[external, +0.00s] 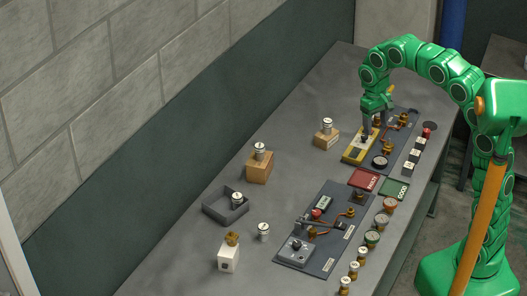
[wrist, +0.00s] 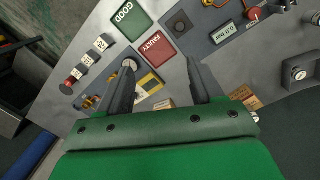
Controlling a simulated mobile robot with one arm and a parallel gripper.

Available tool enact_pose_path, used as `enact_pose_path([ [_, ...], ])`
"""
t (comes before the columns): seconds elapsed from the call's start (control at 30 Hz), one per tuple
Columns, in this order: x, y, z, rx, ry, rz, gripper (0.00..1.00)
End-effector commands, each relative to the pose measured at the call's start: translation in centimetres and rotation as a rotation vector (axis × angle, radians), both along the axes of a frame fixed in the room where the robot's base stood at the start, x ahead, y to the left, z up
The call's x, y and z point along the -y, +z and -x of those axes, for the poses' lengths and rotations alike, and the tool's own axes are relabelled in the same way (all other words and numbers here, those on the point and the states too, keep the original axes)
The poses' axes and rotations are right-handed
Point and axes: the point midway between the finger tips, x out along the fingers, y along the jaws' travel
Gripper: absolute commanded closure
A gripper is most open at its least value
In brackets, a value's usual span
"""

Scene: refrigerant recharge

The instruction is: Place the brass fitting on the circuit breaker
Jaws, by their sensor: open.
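A small brass fitting (external: 232,238) sits upright on top of a white block with a dark square on its front, apparently the circuit breaker (external: 228,260), at the lower left of the bench in the external view. They appear to touch. My gripper (external: 366,132) is far from them, toward the back right, low over a yellow device (external: 357,149). In the wrist view my gripper (wrist: 160,64) has its two fingers spread with no held object visible between them. The white block and its fitting cannot be made out in the wrist view.
A grey tray (external: 216,212) holds a white-capped cylinder; others stand on wooden blocks (external: 260,172) and on the bench. Red FAULTY (external: 364,179) and green GOOD (external: 395,189) pads lie between two dark panels. Several round-topped parts line the right edge.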

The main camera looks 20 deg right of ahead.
Motion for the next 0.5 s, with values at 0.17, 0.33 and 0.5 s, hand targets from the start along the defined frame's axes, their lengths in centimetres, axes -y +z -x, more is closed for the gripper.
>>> enact_pose_path([
  [0.17,5.6,0.1,3.0,-0.016,-0.054,-0.003,0.34],
  [0.33,10.0,-0.4,6.2,-0.028,-0.096,-0.009,0.34],
  [0.5,13.9,-1.1,10.0,-0.043,-0.136,-0.016,0.34],
])
